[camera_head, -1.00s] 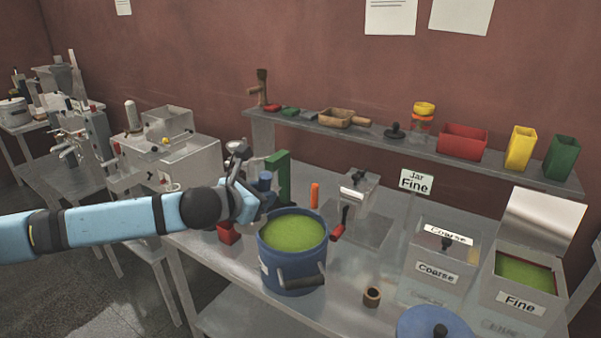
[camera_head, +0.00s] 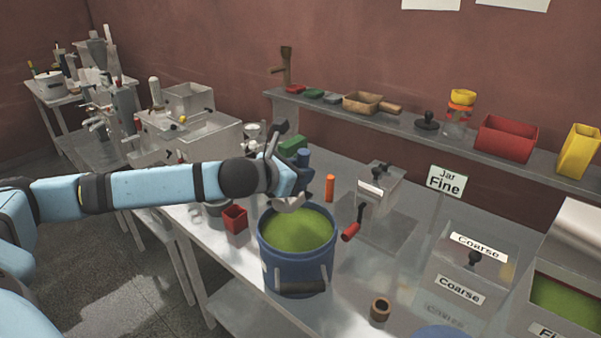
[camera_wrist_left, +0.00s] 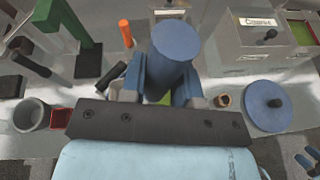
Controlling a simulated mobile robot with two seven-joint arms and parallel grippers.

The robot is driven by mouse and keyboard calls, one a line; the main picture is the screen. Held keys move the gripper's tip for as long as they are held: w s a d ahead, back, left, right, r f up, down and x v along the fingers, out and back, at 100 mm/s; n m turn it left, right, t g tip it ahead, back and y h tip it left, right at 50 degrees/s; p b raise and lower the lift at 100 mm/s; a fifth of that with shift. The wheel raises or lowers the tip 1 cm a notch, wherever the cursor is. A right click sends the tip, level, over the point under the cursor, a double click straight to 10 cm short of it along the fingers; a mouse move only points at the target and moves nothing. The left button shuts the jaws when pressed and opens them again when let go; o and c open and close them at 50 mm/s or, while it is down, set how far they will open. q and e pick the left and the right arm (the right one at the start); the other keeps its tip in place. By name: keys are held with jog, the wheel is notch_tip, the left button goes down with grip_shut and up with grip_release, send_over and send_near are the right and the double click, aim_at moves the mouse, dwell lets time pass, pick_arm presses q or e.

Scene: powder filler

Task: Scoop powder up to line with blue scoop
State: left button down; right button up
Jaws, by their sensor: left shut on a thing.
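A blue pot (camera_head: 297,262) full of green powder (camera_head: 300,229) stands on the steel table, its lid off. My left gripper (camera_head: 292,190) is over the back left rim of the pot. In the left wrist view its fingers (camera_wrist_left: 165,88) are shut on a blue cylindrical handle (camera_wrist_left: 174,45), which I take to be the blue scoop's. The scoop's bowl is hidden, and I cannot tell whether powder is in it. The blue lid (camera_wrist_left: 268,103) lies on the table to the right.
A small red box (camera_head: 235,218) stands left of the pot. Coarse (camera_head: 462,283) and Fine boxes are at the right. A shelf (camera_head: 415,135) runs along the wall.

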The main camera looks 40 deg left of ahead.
aim_at(300, 203)
pick_arm(q)
notch_tip(300, 203, down, 3)
jog(key=b, duration=0.2)
jog(key=shift+w+r+b, duration=0.1)
jog(key=shift+r+b, duration=0.05)
jog(key=shift+b, duration=0.15)
jog(key=shift+f+b, duration=0.9)
jog(key=shift+b, duration=0.3)
jog(key=shift+f+b, duration=0.85)
jog(key=shift+f, duration=1.55)
jog(key=shift+r+p, duration=0.35)
jog(key=shift+p, duration=0.1)
jog(key=shift+m+y, duration=0.4)
jog(key=shift+m, duration=0.2)
notch_tip(300, 203, up, 6)
jog(key=p, duration=0.8)
jog(key=shift+f, duration=0.15)
notch_tip(300, 203, up, 3)
jog(key=p, duration=0.3)
jog(key=shift+f+m+p, duration=0.15)
jog(key=shift+m+p, duration=0.15)
